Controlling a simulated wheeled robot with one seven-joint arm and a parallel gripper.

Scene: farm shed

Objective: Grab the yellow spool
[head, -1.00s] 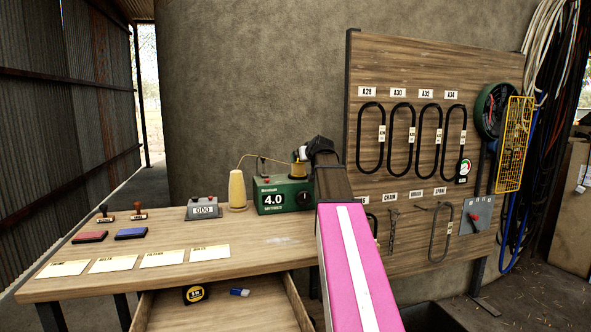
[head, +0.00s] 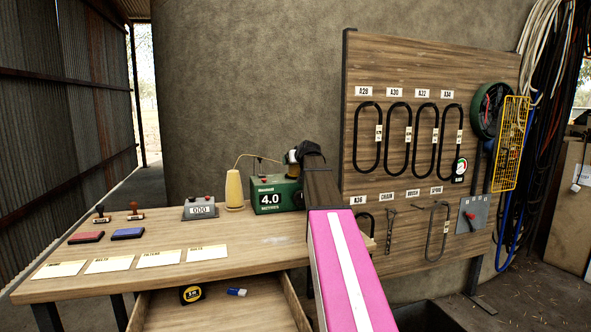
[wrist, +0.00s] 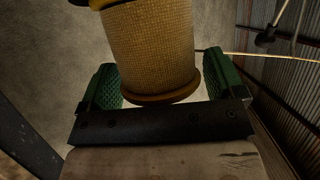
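The yellow spool (wrist: 155,50) fills the upper middle of the wrist view, with woven-looking yellow winding and a brown-yellow rim at its lower end. My gripper (wrist: 163,85) has its green finger pads on either side of the spool. The pads stand wide apart, and a narrow gap shows at the right pad; contact on the left is unclear.
A yellow thread cone (head: 234,190) stands left of the meter box, with a thread running toward my gripper. A grey counter (head: 200,208), stamps and ink pads sit left on the bench (head: 240,252). A hook board (head: 430,75) rises at right. An open drawer (head: 215,317) juts out in front.

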